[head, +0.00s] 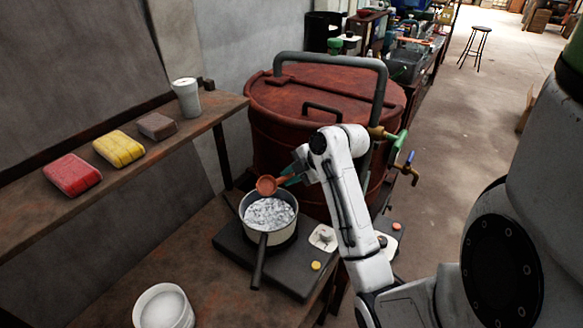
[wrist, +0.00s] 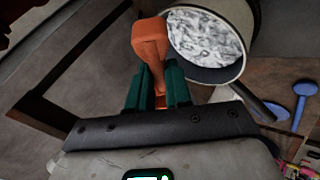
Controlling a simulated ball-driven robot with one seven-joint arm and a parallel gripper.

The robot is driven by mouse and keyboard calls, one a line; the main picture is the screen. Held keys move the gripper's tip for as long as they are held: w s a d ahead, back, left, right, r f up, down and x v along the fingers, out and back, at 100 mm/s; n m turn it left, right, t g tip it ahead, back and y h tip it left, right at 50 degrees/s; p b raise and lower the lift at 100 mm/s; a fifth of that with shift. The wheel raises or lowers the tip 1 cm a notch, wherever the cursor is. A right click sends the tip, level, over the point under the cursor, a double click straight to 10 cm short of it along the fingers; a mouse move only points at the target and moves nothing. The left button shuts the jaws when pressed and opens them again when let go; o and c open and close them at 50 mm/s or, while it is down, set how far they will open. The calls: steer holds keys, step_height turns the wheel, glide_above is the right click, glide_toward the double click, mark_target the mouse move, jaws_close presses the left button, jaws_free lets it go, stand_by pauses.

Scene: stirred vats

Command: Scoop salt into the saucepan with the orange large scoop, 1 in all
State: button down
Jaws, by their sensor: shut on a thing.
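The orange large scoop (head: 266,185) is held over the back rim of the saucepan (head: 270,238). Its bowl is tilted and shows a bare orange inside in the head view; I see no salt in it. My gripper (head: 289,179) is shut on the scoop's handle; in the wrist view the teal fingers (wrist: 157,88) clasp the scoop (wrist: 150,42). The saucepan holds a whitish, rippled liquid, which also shows beside the scoop in the wrist view (wrist: 207,38). A white round tub (head: 163,307) with pale contents, possibly salt, stands at the front left of the bench.
The saucepan sits on a dark hob (head: 290,275), its handle pointing forward. A large red vat (head: 285,130) stands behind. A shelf at left bears red (head: 72,174), yellow (head: 119,149) and brown (head: 157,126) packets and a white cup (head: 187,98). Blue utensils (wrist: 275,108) show in the wrist view.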

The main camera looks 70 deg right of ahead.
steer(key=g+y+p, duration=0.1)
steer(key=p, duration=0.1)
steer(key=g+y+p, duration=0.1)
steer(key=p, duration=0.1)
steer(key=r+m+g+y+p, duration=0.1)
steer(key=p, duration=0.2)
steer(key=shift+w+d+g, duration=0.3)
steer(key=shift+g, duration=0.1)
steer(key=shift+w+d+f+g+y+p, duration=0.15)
steer(key=shift+f+g+y+p, duration=0.1)
steer(key=shift+g+y+p, duration=0.5)
